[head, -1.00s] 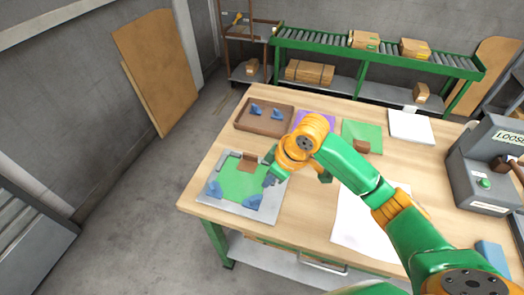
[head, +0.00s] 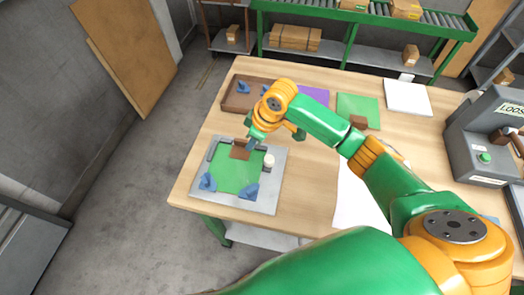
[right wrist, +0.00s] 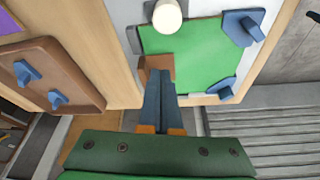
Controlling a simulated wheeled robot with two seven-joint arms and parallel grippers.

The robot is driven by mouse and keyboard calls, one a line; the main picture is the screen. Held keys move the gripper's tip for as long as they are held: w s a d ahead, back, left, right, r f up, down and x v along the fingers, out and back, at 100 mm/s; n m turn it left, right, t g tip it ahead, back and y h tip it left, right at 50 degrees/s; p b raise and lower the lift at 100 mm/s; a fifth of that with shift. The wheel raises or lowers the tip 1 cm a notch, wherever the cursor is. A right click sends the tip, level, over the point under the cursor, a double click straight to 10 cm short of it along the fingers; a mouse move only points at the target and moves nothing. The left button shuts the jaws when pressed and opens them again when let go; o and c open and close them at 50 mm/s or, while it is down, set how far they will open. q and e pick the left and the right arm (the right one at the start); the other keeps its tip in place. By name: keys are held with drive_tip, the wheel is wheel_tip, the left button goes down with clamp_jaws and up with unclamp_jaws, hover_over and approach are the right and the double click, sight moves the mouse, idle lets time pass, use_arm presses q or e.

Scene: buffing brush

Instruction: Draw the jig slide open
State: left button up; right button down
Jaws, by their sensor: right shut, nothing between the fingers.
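The jig is a grey plate (head: 267,192) with a green face (head: 236,178), lying near the left end of the bench. Two blue clamps (head: 207,181) (head: 248,190) sit along its near side. A brown block (head: 239,152) stands at its far side, and a white round knob (head: 269,160) stands at its right. My right gripper (head: 253,139) is shut and empty over the far edge, beside the brown block. In the right wrist view its fingers (right wrist: 161,80) overlap the brown block (right wrist: 155,63); I cannot tell whether they touch. The left gripper is out of view.
A brown tray (head: 231,102) with blue pieces lies behind the jig. Purple and green sheets (head: 357,108), a small brown block (head: 358,123) and a white pad (head: 407,97) lie farther right. A grey machine (head: 490,145) stands at the right end.

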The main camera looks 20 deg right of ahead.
sight(269, 162)
drive_tip(key=shift+x, duration=1.05)
drive_tip(key=shift+s+d+f+p, duration=0.15)
drive_tip(key=shift+s+d+p, duration=0.9)
drive_tip(key=shift+s, duration=0.1)
drive_tip(key=shift+s+d+f, duration=0.1)
drive_tip(key=shift+s+d, duration=0.2)
drive_tip(key=shift+s, duration=0.05)
